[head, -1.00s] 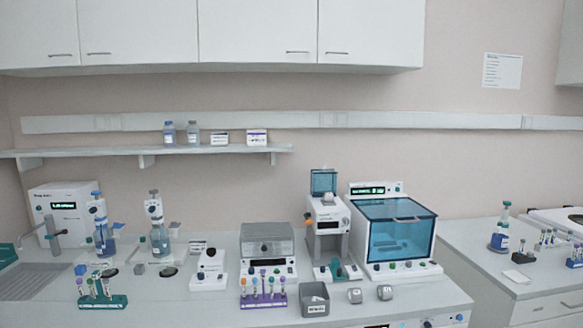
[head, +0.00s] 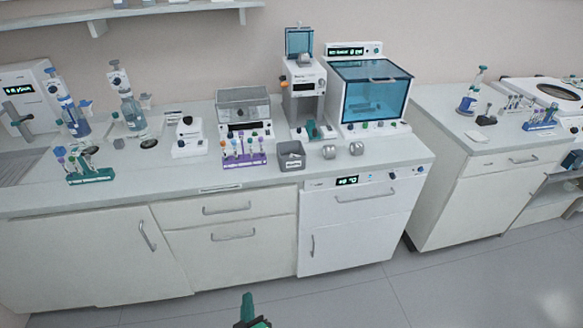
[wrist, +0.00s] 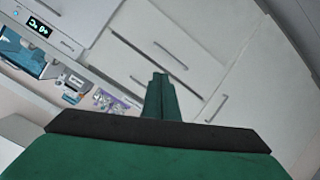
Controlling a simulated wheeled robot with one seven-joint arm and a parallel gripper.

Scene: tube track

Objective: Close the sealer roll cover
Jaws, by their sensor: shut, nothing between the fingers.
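The sealer (head: 304,90) is a tall white device on the counter, between a grey-topped device and a large blue-windowed cabinet. Its roll cover (head: 299,41) is a translucent teal panel at the top, standing raised and open. A grey piece, perhaps the roll, shows just below it. My gripper (head: 247,302) is at the bottom edge of the head view, in front of the counter and well away from the sealer. In the wrist view, its green fingers (wrist: 160,88) are together and empty, with cabinet fronts beyond them.
The blue-windowed cabinet (head: 369,92) stands close at the sealer's right. The floor (head: 345,295) in front of the cabinets is clear.

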